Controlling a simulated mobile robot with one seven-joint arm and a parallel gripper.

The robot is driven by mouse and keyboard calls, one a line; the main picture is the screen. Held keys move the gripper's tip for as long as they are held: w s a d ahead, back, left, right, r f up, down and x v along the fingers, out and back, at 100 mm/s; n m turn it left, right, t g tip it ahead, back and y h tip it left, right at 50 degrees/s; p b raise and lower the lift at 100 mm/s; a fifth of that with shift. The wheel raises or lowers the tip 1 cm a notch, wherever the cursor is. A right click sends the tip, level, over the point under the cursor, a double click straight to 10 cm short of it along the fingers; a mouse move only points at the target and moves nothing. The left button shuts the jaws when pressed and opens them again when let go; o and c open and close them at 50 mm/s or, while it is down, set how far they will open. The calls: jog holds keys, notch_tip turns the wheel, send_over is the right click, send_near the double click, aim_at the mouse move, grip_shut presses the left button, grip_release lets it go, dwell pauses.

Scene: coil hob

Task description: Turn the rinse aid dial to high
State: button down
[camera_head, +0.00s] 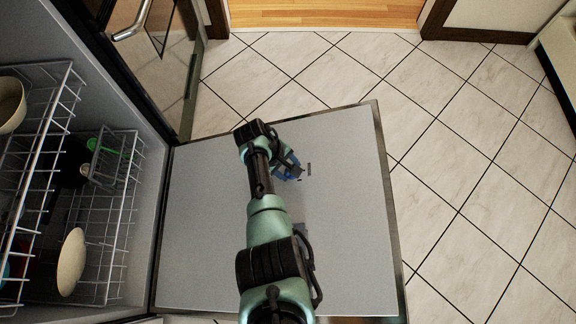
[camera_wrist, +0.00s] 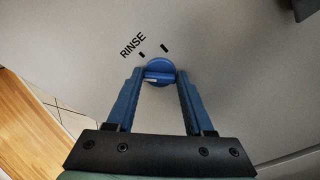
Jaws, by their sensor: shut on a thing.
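The rinse aid dial (camera_wrist: 160,69) is a round blue knob on the grey inner face of the open dishwasher door (camera_head: 205,225). In the wrist view the word RINSE and two dark marks, one short and one longer, are printed just beyond it. My gripper (camera_wrist: 161,76) has its two blue fingers on either side of the dial's raised grip, shut on it. In the head view my gripper (camera_head: 290,172) is low over the middle of the door, and my arm hides most of the dial. A small light patch shows on the dial's grip near the left finger.
Wire racks (camera_head: 100,225) stand in the dishwasher at the left, holding a beige plate (camera_head: 71,262), a bowl (camera_head: 10,104) and a green item (camera_head: 92,144). A dark cabinet door with a metal handle (camera_head: 131,30) stands at upper left. Tiled floor (camera_head: 470,170) is clear at right.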

jog(key=shift+n, duration=0.9)
jog(key=shift+c, duration=1.4)
grip_release()
jog(key=shift+r, duration=0.15)
jog(key=w+p+v, duration=0.1)
jog(key=p+v, duration=0.7)
jog(key=v, duration=0.4)
jog(key=shift+s+r, duration=0.35)
jog(key=shift+s, duration=0.05)
jog(key=shift+w, duration=0.1)
